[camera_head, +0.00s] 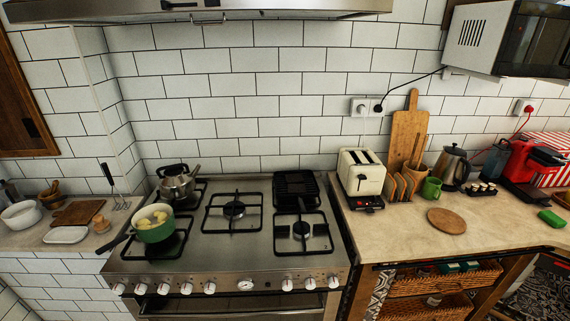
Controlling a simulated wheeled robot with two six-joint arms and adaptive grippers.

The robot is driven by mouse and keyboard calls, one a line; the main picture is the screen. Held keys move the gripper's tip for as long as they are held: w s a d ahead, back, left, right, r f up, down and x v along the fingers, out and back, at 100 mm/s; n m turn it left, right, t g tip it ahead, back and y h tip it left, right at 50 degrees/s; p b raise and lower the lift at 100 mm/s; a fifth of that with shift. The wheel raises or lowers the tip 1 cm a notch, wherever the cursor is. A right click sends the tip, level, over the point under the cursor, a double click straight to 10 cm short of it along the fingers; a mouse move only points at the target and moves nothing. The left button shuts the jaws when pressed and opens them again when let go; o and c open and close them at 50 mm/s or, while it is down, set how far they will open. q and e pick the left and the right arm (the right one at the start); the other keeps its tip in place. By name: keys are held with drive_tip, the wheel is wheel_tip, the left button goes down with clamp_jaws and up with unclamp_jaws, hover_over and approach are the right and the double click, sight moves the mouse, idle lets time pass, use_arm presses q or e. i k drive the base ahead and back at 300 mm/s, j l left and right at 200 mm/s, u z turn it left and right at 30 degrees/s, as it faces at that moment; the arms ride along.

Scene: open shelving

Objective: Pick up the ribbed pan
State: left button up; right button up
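A dark, square ribbed pan (295,184) sits on the back right burner of the stove (232,258). Its ribs face up. A short dark part points from it toward the front; I cannot tell whether this is its handle or the burner grate. Neither of my grippers shows in the head view.
A green pot (154,226) with yellowish food stands front left on the stove, its handle pointing left. A cream toaster (361,171) stands on the counter just right of the stove. The front right burner (301,230) and middle burner (233,209) are empty.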

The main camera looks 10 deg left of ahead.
sight(298, 184)
drive_tip(key=i+j+u, duration=0.2)
drive_tip(key=u, duration=0.25)
drive_tip(key=i+j+u, duration=0.15)
drive_tip(key=u, duration=0.35)
drive_tip(key=i+u, duration=0.3)
drive_tip(key=u, duration=0.15)
